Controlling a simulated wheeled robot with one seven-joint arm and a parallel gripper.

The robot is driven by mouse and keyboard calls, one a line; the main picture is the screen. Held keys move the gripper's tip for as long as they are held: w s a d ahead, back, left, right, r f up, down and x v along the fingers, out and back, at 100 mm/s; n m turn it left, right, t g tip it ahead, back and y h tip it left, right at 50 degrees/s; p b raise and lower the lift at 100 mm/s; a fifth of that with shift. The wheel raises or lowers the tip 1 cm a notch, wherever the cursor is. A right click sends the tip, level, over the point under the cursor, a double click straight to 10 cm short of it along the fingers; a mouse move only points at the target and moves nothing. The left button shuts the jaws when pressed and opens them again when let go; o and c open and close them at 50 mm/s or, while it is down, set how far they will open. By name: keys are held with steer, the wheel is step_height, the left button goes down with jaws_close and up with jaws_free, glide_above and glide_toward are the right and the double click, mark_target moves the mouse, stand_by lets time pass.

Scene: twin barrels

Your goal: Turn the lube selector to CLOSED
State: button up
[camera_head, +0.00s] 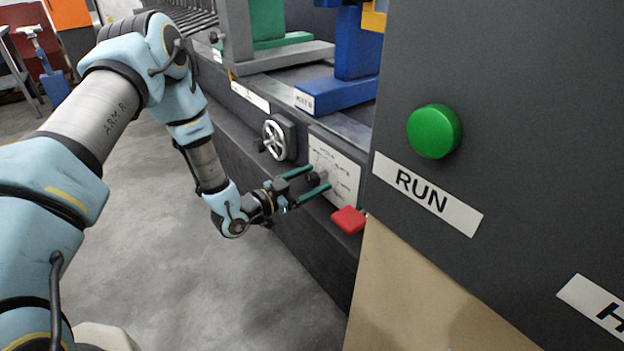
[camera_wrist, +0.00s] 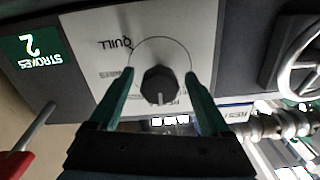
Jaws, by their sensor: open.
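The dark selector knob (camera_head: 314,179) sits on a white label plate (camera_head: 339,170) on the grey machine side. In the wrist view the knob (camera_wrist: 159,84) has a pale pointer line toward the bottom of the picture, inside a thin printed circle. Labels around it are partly hidden; one reads QUILL, upside down, and I cannot make out CLOSED. My gripper (camera_head: 319,178) is open, its green fingers either side of the knob. In the wrist view both fingers (camera_wrist: 160,76) show a gap to the knob.
A red-handled lever (camera_head: 348,219) is close below right of the plate. A handwheel (camera_head: 274,140) is to its left. The dark panel with the green RUN button (camera_head: 434,131) stands nearer at right. The floor (camera_head: 190,220) left of the machine is clear.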

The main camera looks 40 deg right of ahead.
steer(key=shift+c, duration=0.2)
jaws_close()
stand_by(0.5)
